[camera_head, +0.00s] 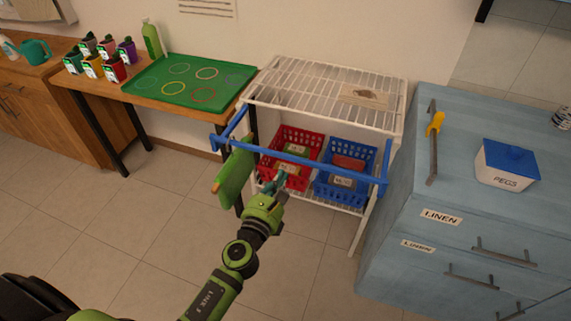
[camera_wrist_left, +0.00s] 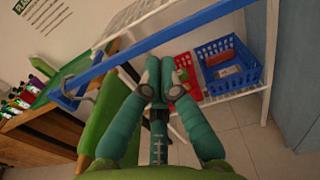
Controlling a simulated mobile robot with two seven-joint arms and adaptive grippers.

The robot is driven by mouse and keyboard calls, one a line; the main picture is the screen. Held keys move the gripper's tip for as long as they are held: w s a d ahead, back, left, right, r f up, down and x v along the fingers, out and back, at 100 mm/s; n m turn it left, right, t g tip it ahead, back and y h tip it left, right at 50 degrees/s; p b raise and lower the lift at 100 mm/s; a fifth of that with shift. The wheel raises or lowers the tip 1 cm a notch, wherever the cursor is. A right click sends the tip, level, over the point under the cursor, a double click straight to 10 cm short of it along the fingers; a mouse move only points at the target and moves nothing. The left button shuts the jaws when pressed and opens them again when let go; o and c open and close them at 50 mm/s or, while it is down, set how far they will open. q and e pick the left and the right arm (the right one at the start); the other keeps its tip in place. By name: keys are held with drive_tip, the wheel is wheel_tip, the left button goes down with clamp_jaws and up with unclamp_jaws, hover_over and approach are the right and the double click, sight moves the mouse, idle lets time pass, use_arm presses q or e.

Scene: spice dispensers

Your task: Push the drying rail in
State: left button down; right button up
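The blue drying rail (camera_head: 300,160) stands out in front of the white wire rack (camera_head: 290,80), with a side arm at each end. A green flat piece (camera_head: 233,178), perhaps cloth, hangs near its left end; I cannot tell how it is held. My left gripper (camera_head: 281,180) is just in front of and below the front bar, near its middle-left. In the left wrist view the rail (camera_wrist_left: 150,43) crosses beyond the fingertips (camera_wrist_left: 163,80), which are close together with nothing seen between them. I cannot tell whether they touch the bar. My right gripper is out of view.
Red (camera_head: 291,140) and blue (camera_head: 346,165) baskets sit on the rack's lower shelf. A blue cabinet (camera_head: 400,270) stands close at the right. A wooden table with a green tray (camera_head: 190,96) stands at the left. The floor in front is clear.

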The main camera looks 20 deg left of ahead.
use_arm(q)
drive_tip(key=w, duration=0.3)
drive_tip(key=shift+w, duration=0.55)
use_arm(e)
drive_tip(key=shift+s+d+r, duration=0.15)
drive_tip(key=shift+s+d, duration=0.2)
